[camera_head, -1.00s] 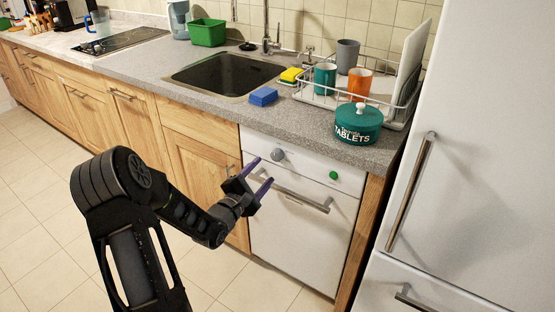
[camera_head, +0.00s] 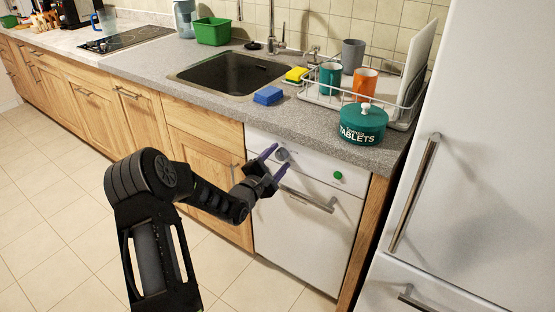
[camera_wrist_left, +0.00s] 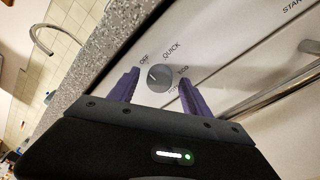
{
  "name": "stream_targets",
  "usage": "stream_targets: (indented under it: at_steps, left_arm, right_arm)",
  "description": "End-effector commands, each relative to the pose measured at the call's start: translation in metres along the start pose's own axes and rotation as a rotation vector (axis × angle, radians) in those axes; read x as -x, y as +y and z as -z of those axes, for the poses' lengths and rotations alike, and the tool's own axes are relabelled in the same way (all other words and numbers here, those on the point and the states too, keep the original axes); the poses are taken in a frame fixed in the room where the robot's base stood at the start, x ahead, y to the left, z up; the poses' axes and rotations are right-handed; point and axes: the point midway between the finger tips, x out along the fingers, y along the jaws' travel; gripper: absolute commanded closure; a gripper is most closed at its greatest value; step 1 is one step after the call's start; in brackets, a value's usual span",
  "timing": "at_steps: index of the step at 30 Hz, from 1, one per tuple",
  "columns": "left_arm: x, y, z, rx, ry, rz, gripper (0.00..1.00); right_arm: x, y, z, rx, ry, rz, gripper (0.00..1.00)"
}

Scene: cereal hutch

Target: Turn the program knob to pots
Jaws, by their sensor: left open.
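The grey round program knob (camera_head: 283,154) is on the white dishwasher's control panel, left of a green button (camera_head: 337,175). In the left wrist view the knob (camera_wrist_left: 159,78) has OFF at its upper left and QUICK at its upper right. Two more labels on its right are hard to read, the lower one close to a finger. A light mark on the knob appears to lie on its OFF side. My left gripper (camera_head: 281,156) is open, its purple fingers pointing at the panel and lying on either side of the knob in the picture. Contact cannot be told. My right gripper is out of view.
The dishwasher's bar handle (camera_head: 307,200) sticks out just below the panel. The grey counter (camera_head: 300,124) overhangs above, with a teal tablets tin (camera_head: 362,125) and a dish rack (camera_head: 400,112). A fridge (camera_head: 480,150) stands at the right.

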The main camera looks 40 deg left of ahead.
Motion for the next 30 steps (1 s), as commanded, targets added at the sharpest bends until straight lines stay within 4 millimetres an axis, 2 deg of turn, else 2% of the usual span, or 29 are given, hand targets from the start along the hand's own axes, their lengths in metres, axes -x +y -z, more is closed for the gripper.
stream_targets:
  at_steps: [5,25,30]
  left_arm:
    - [0.0002,-0.0001,0.0,0.0,0.0,0.0,0.44]
    - [0.0005,-0.0004,0.0002,0.0,0.0,0.001,0.99]
    - [0.0006,-0.0006,0.0003,-0.001,0.0,0.001,1.0]
  right_arm:
    - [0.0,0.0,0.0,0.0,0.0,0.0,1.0]
    - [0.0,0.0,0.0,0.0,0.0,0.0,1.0]
    - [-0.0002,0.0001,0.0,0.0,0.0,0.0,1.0]
